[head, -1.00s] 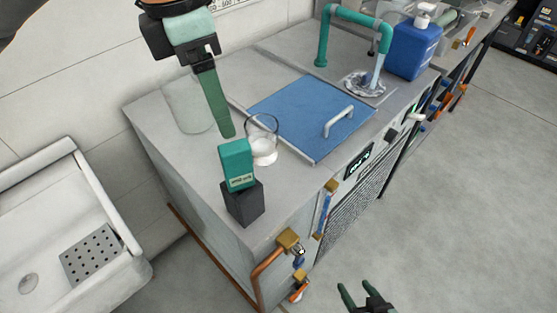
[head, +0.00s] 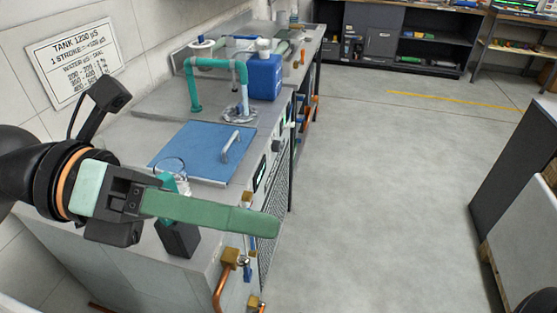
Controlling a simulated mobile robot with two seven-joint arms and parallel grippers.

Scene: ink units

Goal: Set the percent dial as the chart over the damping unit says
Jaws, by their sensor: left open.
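A white chart (head: 76,62) hangs on the wall at the upper left, headed "TANK 1200 µS" with a stroke line and rows of ranges below. The small rows are too fine to read surely. Under it stands a grey unit (head: 135,203) with a blue lid (head: 195,150). A small dark display (head: 260,173) sits on its front; I cannot make out a percent dial. My left gripper (head: 268,222) is open and empty, seen side-on with its green fingers overlapping, in front of the unit's near end. My right gripper is out of view.
A glass beaker (head: 171,170), mostly hidden, stands behind my left gripper, near a dark block (head: 178,238). A blue bottle (head: 263,77) stands past the green tap (head: 215,63). Brass and copper pipework (head: 228,260) juts from the near corner. The floor right of the unit is clear.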

